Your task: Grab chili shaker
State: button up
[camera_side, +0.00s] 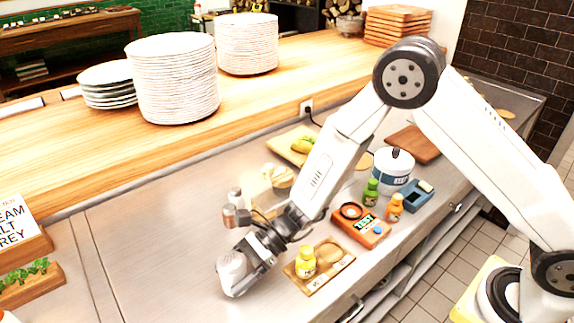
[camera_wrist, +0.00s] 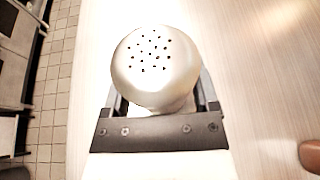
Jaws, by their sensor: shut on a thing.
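A pale shaker (camera_wrist: 155,65) with a domed top full of small dark holes sits between the two fingers of my gripper (camera_wrist: 165,105) in the wrist view. In the side view the same pale shaker (camera_side: 233,274) is at the end of my gripper (camera_side: 256,256), low over the steel counter near its front edge. My gripper is shut on it. No label shows on it, and I cannot tell whether its base touches the counter.
A wooden tray (camera_side: 292,272) with a yellow bottle (camera_side: 306,262) lies right of my gripper. Grey and copper-toned containers (camera_side: 236,207) stand just behind it. Counter to the left (camera_side: 140,250) is clear.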

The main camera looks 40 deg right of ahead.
jog(key=s+d+r, duration=0.7)
jog(key=s+r, duration=0.4)
jog(key=s, duration=0.1)
jog(key=shift+s, duration=0.1)
dwell(0.8)
